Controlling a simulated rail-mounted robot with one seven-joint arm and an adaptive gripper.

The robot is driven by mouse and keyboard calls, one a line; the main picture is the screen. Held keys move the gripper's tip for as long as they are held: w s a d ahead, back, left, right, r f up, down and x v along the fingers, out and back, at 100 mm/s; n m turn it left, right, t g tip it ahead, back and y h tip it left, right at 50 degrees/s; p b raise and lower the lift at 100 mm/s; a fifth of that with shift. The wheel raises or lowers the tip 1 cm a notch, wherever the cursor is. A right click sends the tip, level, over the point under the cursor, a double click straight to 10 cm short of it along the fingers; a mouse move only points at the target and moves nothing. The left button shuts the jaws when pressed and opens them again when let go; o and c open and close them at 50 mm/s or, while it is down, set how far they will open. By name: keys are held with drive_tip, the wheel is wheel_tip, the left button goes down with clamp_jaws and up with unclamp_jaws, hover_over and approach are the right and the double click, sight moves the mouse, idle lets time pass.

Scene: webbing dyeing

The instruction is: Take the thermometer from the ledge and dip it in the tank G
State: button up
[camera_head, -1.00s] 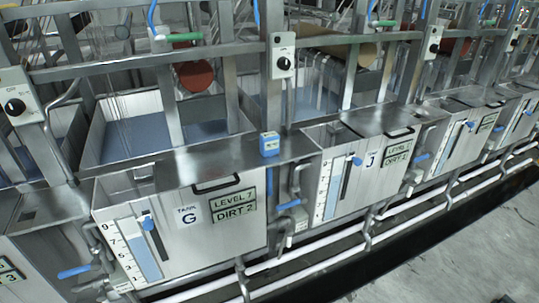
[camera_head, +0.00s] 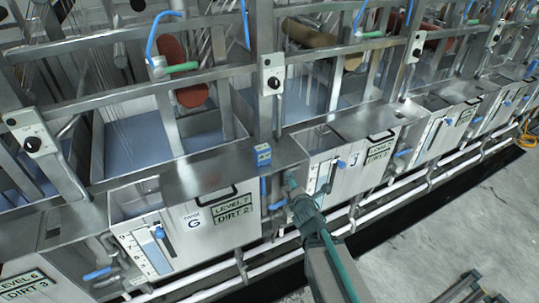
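A small blue device with a pale label (camera_head: 263,155), which looks like the thermometer, stands on the metal ledge (camera_head: 286,157) between two tanks. Tank G (camera_head: 178,258) is to its left, a metal box with a "G" label, a blue-marked level gauge and a sign reading LEVEL 7, DIRT 2. Its top is partly open at the left, with a metal cover and black handle at the right. My gripper (camera_head: 291,181) is at the end of my arm, right of and below the device in the picture, apart from it.
Tank J (camera_head: 343,178) stands right of the ledge. Blue-handled valves and white pipes run along the tank fronts. Metal posts, rails and a switch box (camera_head: 271,82) rise behind the ledge. The floor at the lower right (camera_head: 440,225) is mostly clear.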

sight(264, 154)
drive_tip(key=a+r+n+t+y, duration=0.2)
drive_tip(key=a+r+n+y, duration=0.7)
drive_tip(key=n, duration=0.7)
drive_tip(key=w+b, duration=0.1)
drive_tip(key=b, duration=0.1)
drive_tip(key=w+h+b, duration=0.1)
drive_tip(key=w+b, duration=0.1)
drive_tip(key=b, duration=0.1)
drive_tip(key=w+h+b, duration=0.1)
drive_tip(key=b, duration=0.1)
drive_tip(key=shift+w+a+r+n+b, duration=0.15)
drive_tip(key=shift+a+r+n+b, duration=0.15)
drive_tip(key=shift+r+b, duration=0.1)
drive_tip(key=shift+a+p+x, duration=0.2)
drive_tip(key=shift+p+x, duration=0.15)
drive_tip(key=shift+x, duration=2.65)
drive_tip(key=shift+f, duration=0.2)
drive_tip(key=c, duration=1.7)
drive_tip(key=shift+c, duration=0.2)
